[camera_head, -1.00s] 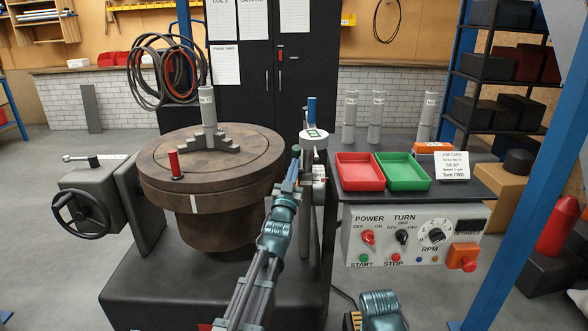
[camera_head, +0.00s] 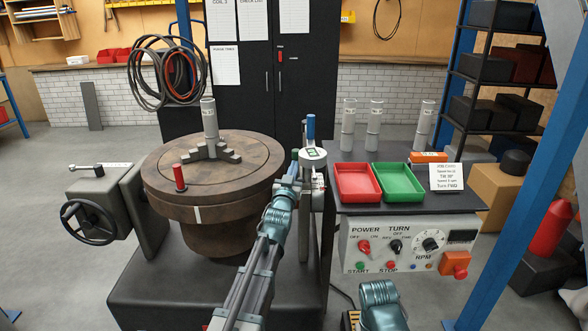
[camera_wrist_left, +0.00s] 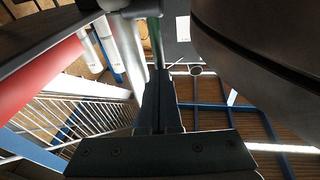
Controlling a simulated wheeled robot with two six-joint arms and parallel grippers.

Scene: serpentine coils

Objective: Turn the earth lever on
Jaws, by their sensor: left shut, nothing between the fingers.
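A short green-tipped handle (camera_head: 295,155), which I take to be the earth lever, stands beside the grey post between the round turntable and the control bench. A green strip beside a pale post (camera_wrist_left: 154,38) shows at the top of the left wrist view, perhaps the same handle. My left gripper (camera_head: 291,180) is shut and empty, just below the green tip in the head view. Its dark fingers (camera_wrist_left: 160,95) point toward the post in the left wrist view. I cannot tell whether they touch the lever.
The brown turntable (camera_head: 213,173) stands close left of my left gripper. A white gauge (camera_head: 313,155) with a blue-handled tool (camera_head: 310,128) is close right. Red (camera_head: 357,183) and green (camera_head: 400,184) trays sit on the bench above the control panel (camera_head: 410,245). A blue column (camera_head: 525,170) stands right.

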